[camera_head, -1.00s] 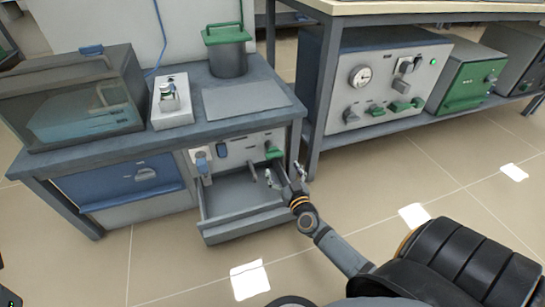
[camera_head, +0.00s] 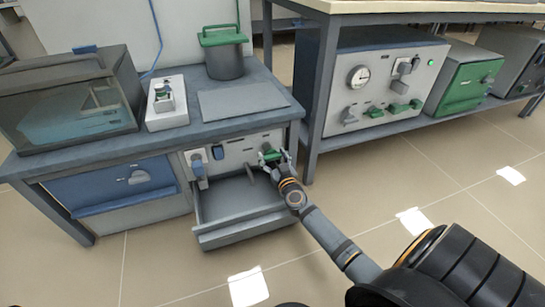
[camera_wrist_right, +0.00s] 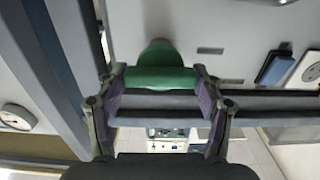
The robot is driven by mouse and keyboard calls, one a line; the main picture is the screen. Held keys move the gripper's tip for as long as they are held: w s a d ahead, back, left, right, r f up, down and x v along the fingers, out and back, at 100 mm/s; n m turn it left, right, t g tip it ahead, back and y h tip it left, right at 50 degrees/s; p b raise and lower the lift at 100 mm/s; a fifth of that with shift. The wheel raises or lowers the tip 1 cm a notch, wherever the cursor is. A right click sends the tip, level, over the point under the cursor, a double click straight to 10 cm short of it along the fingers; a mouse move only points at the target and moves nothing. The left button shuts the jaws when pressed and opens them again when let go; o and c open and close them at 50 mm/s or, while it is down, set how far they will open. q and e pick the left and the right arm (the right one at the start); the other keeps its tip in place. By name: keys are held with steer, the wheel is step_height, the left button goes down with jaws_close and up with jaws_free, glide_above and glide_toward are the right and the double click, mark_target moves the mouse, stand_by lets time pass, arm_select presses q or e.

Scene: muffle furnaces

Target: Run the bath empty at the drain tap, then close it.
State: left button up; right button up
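A green tap handle (camera_head: 271,155) sits at the right of the pale panel (camera_head: 240,150) under the grey bench. In the right wrist view the green handle (camera_wrist_right: 160,78) is a crosswise bar on a round stem. My right gripper (camera_head: 276,160) is at this handle, with one finger at each end of the bar. The fingertips (camera_wrist_right: 158,74) look flush with the bar ends, but I cannot tell whether they press on it. A clear-walled box (camera_head: 70,105) with pale blue inside stands on the bench at left. No flowing water is visible. My left gripper is out of view.
An open grey drawer or tray (camera_head: 240,205) juts out below the panel, close under my right gripper. A blue knob (camera_head: 218,152) and a grey-blue lever (camera_head: 199,168) are left on the panel. A bench leg (camera_head: 311,120) stands just right. The floor in front is clear.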

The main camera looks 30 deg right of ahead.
steer(key=c, duration=0.6)
